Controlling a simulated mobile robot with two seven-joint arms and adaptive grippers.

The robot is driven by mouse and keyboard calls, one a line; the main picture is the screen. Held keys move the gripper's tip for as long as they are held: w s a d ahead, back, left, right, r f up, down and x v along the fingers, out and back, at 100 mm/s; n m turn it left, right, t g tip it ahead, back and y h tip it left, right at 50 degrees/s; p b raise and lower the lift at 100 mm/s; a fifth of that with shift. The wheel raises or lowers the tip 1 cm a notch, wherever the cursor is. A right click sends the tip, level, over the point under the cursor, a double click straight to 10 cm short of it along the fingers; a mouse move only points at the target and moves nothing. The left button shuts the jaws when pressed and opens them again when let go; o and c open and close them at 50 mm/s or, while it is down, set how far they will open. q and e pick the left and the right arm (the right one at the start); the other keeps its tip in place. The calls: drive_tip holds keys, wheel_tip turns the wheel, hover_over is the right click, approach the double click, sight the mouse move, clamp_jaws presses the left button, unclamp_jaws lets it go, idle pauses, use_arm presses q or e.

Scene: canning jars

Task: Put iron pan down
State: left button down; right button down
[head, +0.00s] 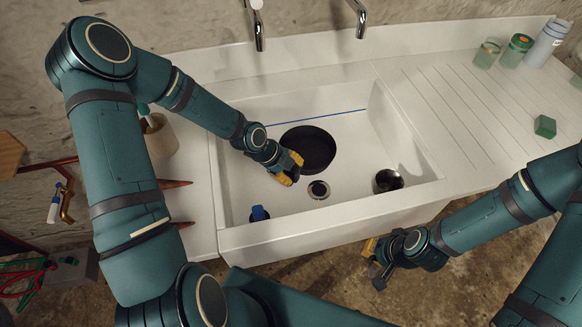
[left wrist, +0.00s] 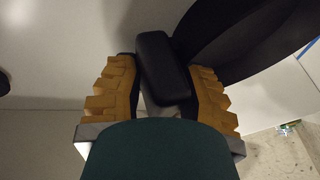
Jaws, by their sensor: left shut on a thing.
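The black iron pan (head: 308,148) is inside the white sink (head: 232,195), near the middle of the basin. I cannot tell whether its base touches the sink floor. My left gripper (head: 291,168) is at the pan's left front side, its yellow fingers shut on the pan's handle. In the left wrist view the dark handle (left wrist: 163,70) lies between the two yellow finger pads, and part of the pan's body (left wrist: 238,40) shows at upper right. My right gripper (head: 376,264) is in front of the sink, below its rim, away from the pan; its fingers are not clear enough to judge.
The drain (head: 318,190) lies in front of the pan. A dark metal cup (head: 388,180) stands at the basin's right, and a blue-topped object (head: 259,213) at its front left. Two taps rise behind. Jars (head: 517,50) and a green block (head: 545,126) are on the right drainboard.

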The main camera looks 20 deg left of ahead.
use_arm(q)
drive_tip(key=shift+r, duration=0.1)
drive_tip(key=c, duration=0.6)
unclamp_jaws()
drive_tip(key=p+v, duration=0.4)
drive_tip(key=v, duration=0.8)
drive_tip(key=shift+p, duration=0.3)
